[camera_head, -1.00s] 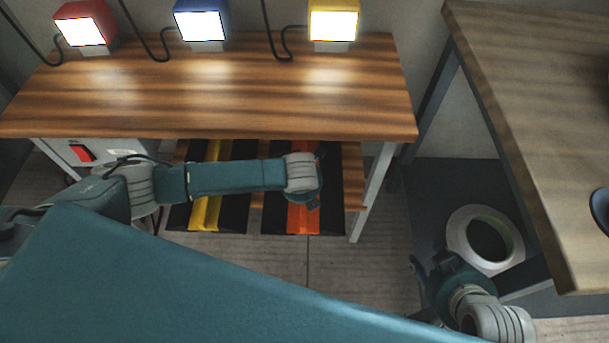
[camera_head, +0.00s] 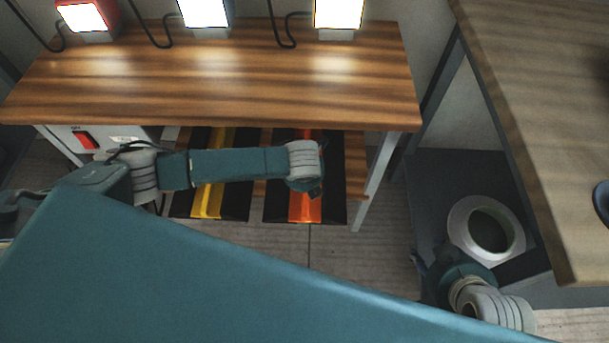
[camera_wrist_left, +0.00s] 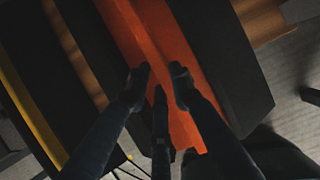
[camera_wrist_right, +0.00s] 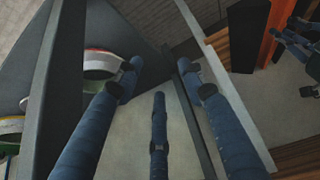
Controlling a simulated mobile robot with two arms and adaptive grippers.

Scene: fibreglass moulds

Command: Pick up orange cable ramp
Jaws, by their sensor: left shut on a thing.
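The orange cable ramp (camera_head: 305,210), black with an orange middle strip, lies on the low shelf under the striped wooden table. No gap under the ramp can be made out. My right gripper (camera_head: 428,265) is low beside the dark panel at the right; the right wrist view shows its fingers (camera_wrist_right: 158,72) spread, with nothing between them.
A black ramp with a yellow strip (camera_head: 208,200) lies left of the orange one. The striped table (camera_head: 220,85) overhangs both and carries red, blue and yellow lamps. A second wooden table (camera_head: 530,130) stands at the right, with a pale ring (camera_head: 458,225) below it.

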